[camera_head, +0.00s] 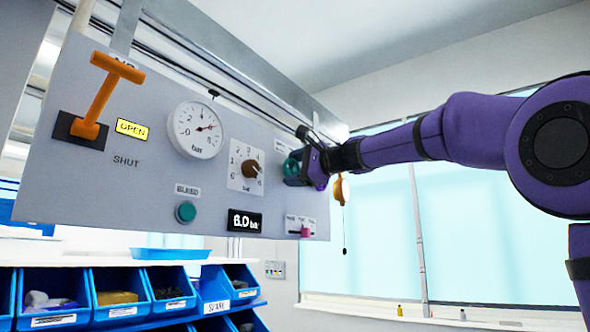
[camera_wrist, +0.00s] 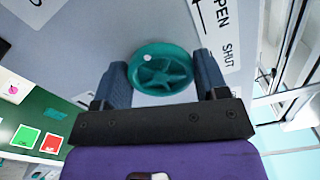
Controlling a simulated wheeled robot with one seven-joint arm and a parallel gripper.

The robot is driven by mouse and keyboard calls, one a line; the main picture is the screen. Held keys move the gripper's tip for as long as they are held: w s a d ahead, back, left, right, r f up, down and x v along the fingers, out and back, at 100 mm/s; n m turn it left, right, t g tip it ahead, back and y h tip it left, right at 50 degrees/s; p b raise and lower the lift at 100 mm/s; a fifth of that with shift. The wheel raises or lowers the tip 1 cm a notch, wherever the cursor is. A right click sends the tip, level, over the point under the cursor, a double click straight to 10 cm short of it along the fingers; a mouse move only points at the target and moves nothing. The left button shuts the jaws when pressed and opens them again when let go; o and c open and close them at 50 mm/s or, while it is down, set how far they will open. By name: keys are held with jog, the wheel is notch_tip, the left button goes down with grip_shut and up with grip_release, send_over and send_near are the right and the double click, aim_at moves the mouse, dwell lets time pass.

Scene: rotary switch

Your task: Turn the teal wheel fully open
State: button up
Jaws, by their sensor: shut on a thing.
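The teal wheel (camera_wrist: 162,70) is a round spoked handwheel on the grey panel (camera_head: 130,190). In the wrist view it sits between the two dark fingers of my gripper (camera_wrist: 165,82), which is shut on its rim from both sides. A pale dot shows near the wheel's upper left. An OPEN and SHUT label with an arrow (camera_wrist: 222,30) is beside it. In the head view the teal wheel (camera_head: 291,165) is at the panel's right end, partly hidden by my gripper (camera_head: 298,168).
The panel also bears an orange lever (camera_head: 105,95), a pressure gauge (camera_head: 196,130), a brown rotary knob (camera_head: 250,169), a teal button (camera_head: 186,211), a display reading 6.0 bar (camera_head: 244,221) and a pink slider (camera_head: 305,230). Blue bins (camera_head: 120,292) stand below left. An orange pull handle (camera_head: 339,189) hangs near my wrist.

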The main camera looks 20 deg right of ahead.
jog(key=n, duration=0.4)
jog(key=shift+f+n, duration=0.15)
jog(key=shift+n, duration=0.15)
jog(key=n, duration=0.5)
jog(key=shift+f, duration=0.1)
jog(key=n, duration=0.4)
jog(key=shift+w+d+f+n, duration=0.1)
jog(key=shift+n, duration=2.6)
jog(key=o, duration=0.9)
jog(key=shift+d, duration=0.15)
